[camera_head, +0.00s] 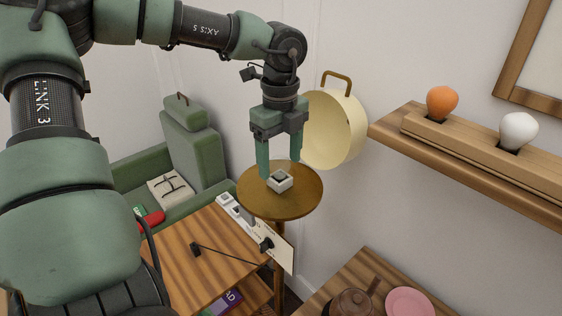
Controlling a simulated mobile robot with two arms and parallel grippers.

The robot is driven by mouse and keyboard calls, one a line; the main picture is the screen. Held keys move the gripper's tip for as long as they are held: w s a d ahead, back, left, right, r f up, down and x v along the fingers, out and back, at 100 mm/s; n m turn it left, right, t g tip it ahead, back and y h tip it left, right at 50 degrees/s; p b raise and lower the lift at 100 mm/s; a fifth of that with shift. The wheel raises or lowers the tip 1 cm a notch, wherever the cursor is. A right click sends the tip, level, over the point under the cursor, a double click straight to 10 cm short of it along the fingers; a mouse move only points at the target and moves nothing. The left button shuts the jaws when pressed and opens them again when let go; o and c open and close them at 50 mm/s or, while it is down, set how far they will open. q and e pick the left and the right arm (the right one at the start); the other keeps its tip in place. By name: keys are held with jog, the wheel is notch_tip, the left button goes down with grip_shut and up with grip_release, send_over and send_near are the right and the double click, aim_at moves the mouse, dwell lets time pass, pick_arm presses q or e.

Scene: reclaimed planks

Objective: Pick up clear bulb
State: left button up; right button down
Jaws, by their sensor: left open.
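A small white block with a dark top (279,182) sits on a round wooden table (252,198). I cannot clearly make out a clear bulb; a faint glassy shape may stand on the block between my fingers. My left gripper (279,166) points down over the block, fingers apart on either side, and appears to hold nothing. An orange bulb (442,102) and a white bulb (519,130) stand upright in dark sockets on a wooden strip on the wall shelf. My right gripper is not in view.
A cream round pan-like vessel (336,128) stands behind the gripper near the wall. The wooden shelf (400,138) juts out at right. A green armchair (195,150) is behind at left. A striped wooden table (190,265), a brown pot (350,304) and a pink plate (408,302) are below.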

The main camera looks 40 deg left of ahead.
pick_arm(q)
jog(key=shift+a+f, duration=0.1)
jog(key=shift+f, duration=1.1)
jog(key=c, duration=1.4)
jog(key=shift+c, duration=0.2)
jog(key=shift+r, duration=0.15)
